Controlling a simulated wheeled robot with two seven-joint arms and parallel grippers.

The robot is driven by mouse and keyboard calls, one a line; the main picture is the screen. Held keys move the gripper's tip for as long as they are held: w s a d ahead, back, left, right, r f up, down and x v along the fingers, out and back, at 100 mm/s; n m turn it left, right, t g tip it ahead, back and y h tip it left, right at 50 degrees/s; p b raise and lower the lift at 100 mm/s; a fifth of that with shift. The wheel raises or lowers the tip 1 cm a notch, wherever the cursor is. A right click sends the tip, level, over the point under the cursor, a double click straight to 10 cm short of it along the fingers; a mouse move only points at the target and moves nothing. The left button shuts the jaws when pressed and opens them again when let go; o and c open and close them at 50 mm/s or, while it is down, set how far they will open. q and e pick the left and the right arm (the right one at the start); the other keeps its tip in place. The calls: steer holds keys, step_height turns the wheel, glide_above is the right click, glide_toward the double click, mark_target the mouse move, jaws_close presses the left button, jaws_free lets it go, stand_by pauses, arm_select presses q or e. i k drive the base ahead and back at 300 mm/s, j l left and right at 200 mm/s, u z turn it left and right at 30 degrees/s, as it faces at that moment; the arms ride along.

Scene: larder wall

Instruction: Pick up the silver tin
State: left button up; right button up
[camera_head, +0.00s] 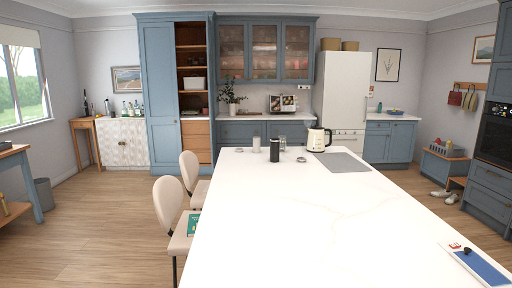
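No thing in the head view is clearly a silver tin. Two small, low greyish round items on the white island are too small to identify: one (301,159) lies right of a black cylinder (274,151), the other (239,149) lies at the far left edge. A pale glass-like container (256,144) stands upright left of the black cylinder. Neither of my grippers shows in the view.
The long white island (290,220) is mostly bare in its near half. A cream kettle (318,139) and a grey mat (342,162) sit at its far end, a blue tray (482,266) at its near right. Chairs (169,206) stand along its left side.

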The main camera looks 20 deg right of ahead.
mark_target(256, 140)
steer(key=i+j+u, duration=0.15)
steer(key=j, duration=0.3)
steer(key=i+j+u, duration=0.1)
steer(key=j, duration=0.3)
steer(key=i+j+u, duration=0.15)
steer(key=j, duration=0.25)
steer(key=i+j+u, duration=0.1)
steer(key=i+j, duration=0.5)
steer(key=i, duration=0.15)
steer(key=i+j+u, duration=0.1)
steer(key=i+j, duration=0.2)
steer(key=i, duration=0.2)
steer(key=i+j, duration=0.3)
steer(key=i, duration=0.2)
steer(key=i+l+z, duration=0.2)
steer(key=i+z, duration=0.2)
steer(key=i, duration=0.2)
steer(key=i+z, duration=0.4)
steer(key=i, duration=0.2)
steer(key=i+j+z, duration=0.25)
steer(key=i+z, duration=0.15)
steer(key=i, duration=0.2)
steer(key=i+j+z, duration=0.15)
steer(key=i, duration=1.65)
